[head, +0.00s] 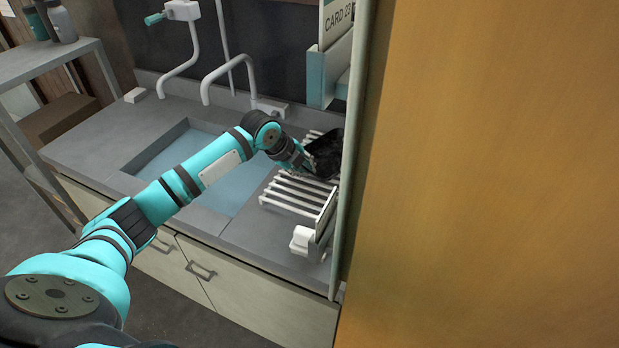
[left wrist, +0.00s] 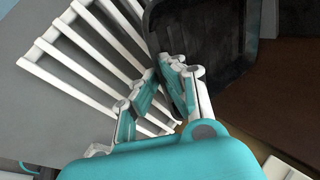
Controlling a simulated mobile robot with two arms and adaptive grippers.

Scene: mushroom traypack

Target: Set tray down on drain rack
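The black tray (head: 326,158) is at the far right end of the white slatted drain rack (head: 290,196) in the head view, partly cut off by the panel edge. In the left wrist view the tray (left wrist: 205,40) fills the top right, over or beside the rack bars (left wrist: 75,78). My left gripper (head: 303,163) is at the tray's left side; in the left wrist view its fingers (left wrist: 168,68) are close together with the tray's rim between them. I cannot tell whether the tray touches the rack. My right gripper is not in view.
A sink basin (head: 185,165) with white taps lies left of the rack. A large orange-brown panel (head: 490,180) blocks the right side. A teal holder with a card sign (head: 337,25) stands above the rack. A grey shelf (head: 40,60) is at far left.

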